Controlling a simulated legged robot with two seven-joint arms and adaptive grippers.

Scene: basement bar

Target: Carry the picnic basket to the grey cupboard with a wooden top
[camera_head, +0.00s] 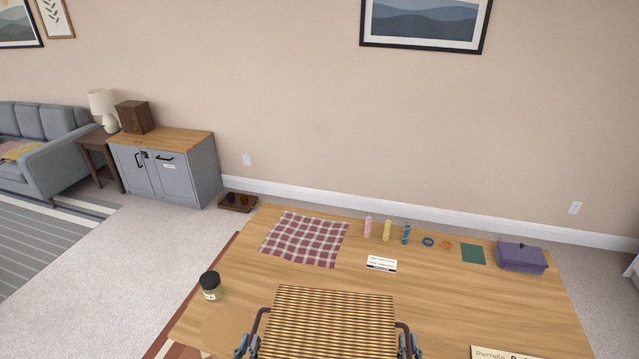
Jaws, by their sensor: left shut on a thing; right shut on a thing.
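The picnic basket (328,322) is a woven tan and brown box at the bottom middle of the head view, over the near part of the wooden table. Whether it touches the table cannot be told. My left gripper (254,343) is shut on its left side handle, and my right gripper (404,343) is shut on its right side handle. The basket's lower part is cut off by the picture edge. The grey cupboard (191,176) with a wooden top (172,140) stands against the wall at the left. A dark wooden box (134,117) sits on the top's left part.
On the table (400,290) are a checked cloth (305,238), a jar (210,286), several small bottles (387,230), a card (381,264) and a purple box (521,257). A tray (238,203) lies on the floor beside the cupboard. Carpet (120,255) before the cupboard is clear.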

